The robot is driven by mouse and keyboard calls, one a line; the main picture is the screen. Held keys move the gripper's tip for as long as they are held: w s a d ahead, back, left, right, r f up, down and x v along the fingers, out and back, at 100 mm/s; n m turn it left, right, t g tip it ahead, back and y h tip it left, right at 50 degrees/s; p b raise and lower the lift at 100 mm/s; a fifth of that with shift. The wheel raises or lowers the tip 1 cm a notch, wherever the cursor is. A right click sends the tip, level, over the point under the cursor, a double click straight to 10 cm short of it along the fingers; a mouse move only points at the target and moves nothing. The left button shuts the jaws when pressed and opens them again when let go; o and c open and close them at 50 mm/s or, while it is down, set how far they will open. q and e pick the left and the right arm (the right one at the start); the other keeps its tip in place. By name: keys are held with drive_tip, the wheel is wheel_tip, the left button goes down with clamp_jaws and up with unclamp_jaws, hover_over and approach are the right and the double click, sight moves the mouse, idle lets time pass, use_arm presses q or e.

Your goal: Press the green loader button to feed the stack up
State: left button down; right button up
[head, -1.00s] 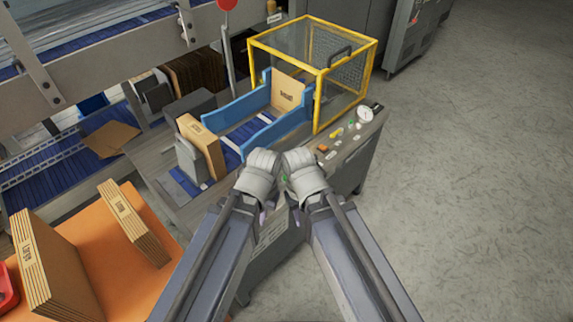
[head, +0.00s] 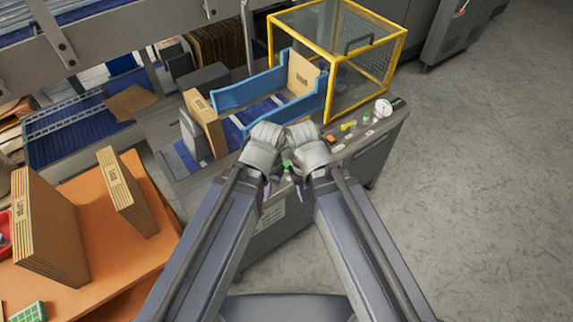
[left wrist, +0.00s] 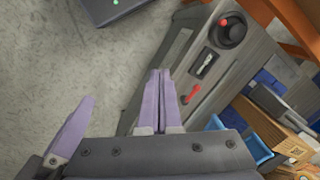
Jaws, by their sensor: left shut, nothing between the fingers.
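The machine's control panel (head: 352,143) runs along its front edge. A green button (head: 286,166) shows between my two wrists, partly hidden. Another small green control (head: 366,116) sits farther right; I cannot tell which is the loader button. My left gripper (head: 267,188) is over the near end of the panel, its fingers mostly hidden by the wrist. In the left wrist view its purple fingers (left wrist: 160,75) are together with nothing between them. My right gripper (head: 297,187) is close beside it, its jaw hidden. A stack of cartons (head: 203,122) stands by the blue guides.
A yellow-framed guard cage (head: 331,75) stands behind the panel. An orange table (head: 92,275) with carton stacks is at left. The left wrist view shows a red-topped knob (left wrist: 230,30) and a red lever (left wrist: 190,95). The floor at right is clear.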

use_arm(q)
drive_tip(key=w+d+f+n+t+h+b, duration=0.25)
drive_tip(key=w+d+f+h+b, duration=0.2)
drive_tip(key=w+f+b, duration=0.7)
drive_tip(key=w+n+t+h+b, duration=0.2)
drive_tip(key=w+t+h+b, duration=0.1)
drive_tip(key=w, duration=1.1)
drive_tip(key=shift+d+r+t+b, duration=0.4)
drive_tip(key=shift+t+b, duration=0.35)
drive_tip(key=shift+b, duration=0.35)
drive_tip(key=shift+f, duration=0.1)
wheel_tip(320, 180, down, 9)
drive_tip(key=b, duration=0.9)
drive_tip(key=shift+f+b, duration=0.25)
drive_tip(key=shift+b, duration=0.1)
